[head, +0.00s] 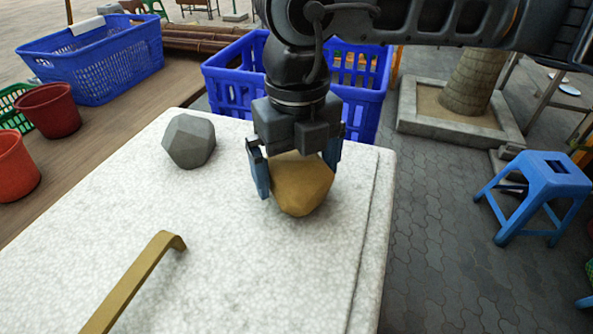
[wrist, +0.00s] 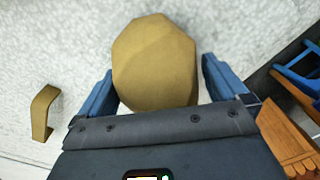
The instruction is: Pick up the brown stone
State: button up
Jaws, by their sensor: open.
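The brown stone (head: 300,187) is a faceted tan lump on the white speckled tabletop, near its back right corner. My gripper (head: 297,180) is above and around it, with one blue finger on each side. In the wrist view the brown stone (wrist: 155,65) sits between the two open fingers (wrist: 156,88). A gap shows between the stone and the right finger; the left finger is very close to it, and I cannot tell whether they touch. The stone's top is partly hidden by my gripper in the head view.
A grey stone (head: 189,141) lies to the left on the tabletop (head: 90,220). A brass handle-shaped bar (head: 140,280) is at the front, also in the wrist view (wrist: 43,112). A blue crate (head: 228,80) stands behind the table. A blue stool (head: 545,175) is at right.

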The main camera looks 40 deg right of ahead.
jog(key=shift+c, duration=0.5)
jog(key=c, duration=1.6)
jog(key=shift+r, duration=0.1)
